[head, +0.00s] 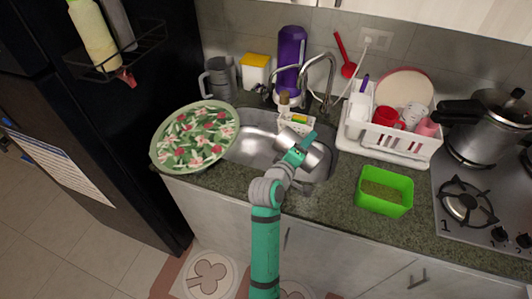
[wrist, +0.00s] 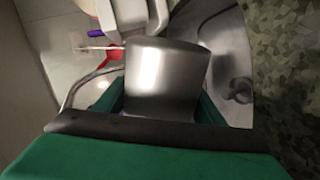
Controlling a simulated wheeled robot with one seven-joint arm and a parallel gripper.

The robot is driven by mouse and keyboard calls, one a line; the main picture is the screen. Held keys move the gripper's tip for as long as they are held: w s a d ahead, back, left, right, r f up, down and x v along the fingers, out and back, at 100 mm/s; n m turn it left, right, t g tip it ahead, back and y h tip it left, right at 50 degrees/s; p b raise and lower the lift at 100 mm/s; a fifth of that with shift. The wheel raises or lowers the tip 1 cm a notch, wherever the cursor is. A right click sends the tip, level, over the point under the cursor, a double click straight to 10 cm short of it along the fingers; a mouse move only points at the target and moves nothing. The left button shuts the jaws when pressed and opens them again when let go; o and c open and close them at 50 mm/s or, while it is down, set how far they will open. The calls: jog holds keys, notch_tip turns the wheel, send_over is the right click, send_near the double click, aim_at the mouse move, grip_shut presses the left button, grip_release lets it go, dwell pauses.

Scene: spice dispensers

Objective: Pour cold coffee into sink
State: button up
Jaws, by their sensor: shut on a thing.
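My gripper (head: 297,152) is over the right part of the sink (head: 250,150) and is shut on a metal cup (head: 318,157). In the head view the cup looks tilted, lying toward the right above the basin. In the wrist view the shiny metal cup (wrist: 162,80) fills the middle, between the green fingers, with the steel sink (wrist: 232,60) to its right. The inside of the cup is hidden, so I cannot tell whether coffee is in it. No liquid stream shows.
The faucet (head: 320,75) rises behind the sink. A white dish rack (head: 385,148) with cups stands right of it, and a green container (head: 385,190) in front of the rack. A large floral tray (head: 195,138) overlaps the sink's left side. A pressure cooker (head: 492,130) is on the stove.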

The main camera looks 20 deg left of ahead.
jog(key=shift+a, duration=0.1)
jog(key=shift+w+a+n, duration=0.1)
jog(key=shift+a+n, duration=0.2)
jog(key=shift+a, duration=0.4)
jog(key=shift+w+n+h+p, duration=0.2)
jog(key=shift+n+h+p, duration=0.1)
jog(key=shift+n+h, duration=0.1)
jog(key=shift+s+a, duration=0.1)
jog(key=shift+a, duration=0.05)
jog(key=shift+f, duration=0.1)
jog(key=shift+d+n, duration=0.3)
